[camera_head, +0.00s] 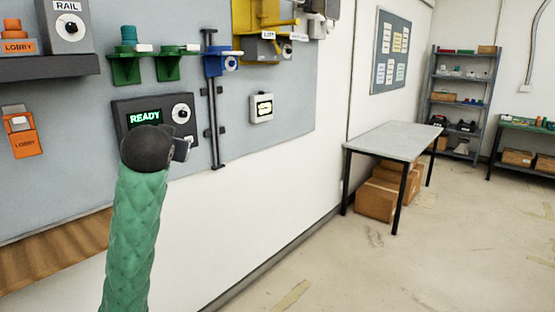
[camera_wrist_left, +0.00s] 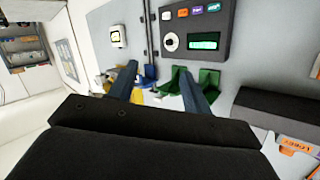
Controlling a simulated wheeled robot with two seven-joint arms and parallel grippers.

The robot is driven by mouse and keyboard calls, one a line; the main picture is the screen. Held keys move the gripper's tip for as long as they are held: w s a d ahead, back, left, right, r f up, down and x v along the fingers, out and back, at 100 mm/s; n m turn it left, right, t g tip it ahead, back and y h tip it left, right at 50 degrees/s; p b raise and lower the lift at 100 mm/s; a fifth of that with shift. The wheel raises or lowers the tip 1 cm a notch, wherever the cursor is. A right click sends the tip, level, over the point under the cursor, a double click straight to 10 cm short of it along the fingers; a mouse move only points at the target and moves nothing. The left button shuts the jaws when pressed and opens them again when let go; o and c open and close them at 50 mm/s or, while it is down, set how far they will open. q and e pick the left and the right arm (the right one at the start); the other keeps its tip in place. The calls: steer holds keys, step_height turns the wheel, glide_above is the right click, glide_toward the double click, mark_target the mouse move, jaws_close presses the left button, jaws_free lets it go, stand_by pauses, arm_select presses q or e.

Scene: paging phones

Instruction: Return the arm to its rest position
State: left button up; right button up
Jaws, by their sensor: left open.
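My left arm comes in from the bottom in the head view, in a green quilted sleeve with a dark rounded wrist. My left gripper (camera_head: 181,149) is mostly hidden behind that wrist, in front of the lower part of the dark READY panel (camera_head: 184,108). In the left wrist view the two fingers of the left gripper (camera_wrist_left: 157,75) stand apart with nothing seen between them. The READY panel (camera_wrist_left: 217,22) shows there upside down, with a white knob, a lit green screen and several coloured buttons. My right gripper is in neither view.
Green brackets (camera_head: 168,68), a blue holder (camera_head: 219,62) on a dark rail and a small lit box (camera_head: 261,107) sit on the wall board. A dark shelf (camera_head: 48,67) juts out at left. A grey table (camera_head: 395,140) stands right; open floor lies before it.

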arm_select(q)
steer(key=s+d+f+g+h, duration=0.1)
steer(key=s+d+f+g, duration=0.3)
steer(key=f, duration=0.9)
steer(key=s+d+f+m+h, duration=0.1)
steer(key=s+f, duration=0.6)
steer(key=f, duration=0.5)
steer(key=s+d+f+g+h, duration=0.1)
steer(key=s+d+f+g, duration=0.3)
steer(key=f, duration=0.9)
steer(key=s+f+g, duration=0.2)
steer(key=s+f, duration=1)
steer(key=s, duration=0.3)
steer(key=s+d+f+g, duration=0.1)
steer(key=s+f+g, duration=0.2)
steer(key=s+f, duration=0.9)
steer(key=s, duration=0.4)
steer(key=shift+s+f+g+h, duration=0.2)
steer(key=shift+g+h, duration=0.1)
steer(key=shift+h, duration=0.1)
steer(key=shift+w, duration=0.1)
steer(key=shift+c, duration=1.1)
steer(key=shift+a, duration=0.15)
steer(key=shift+c, duration=0.3)
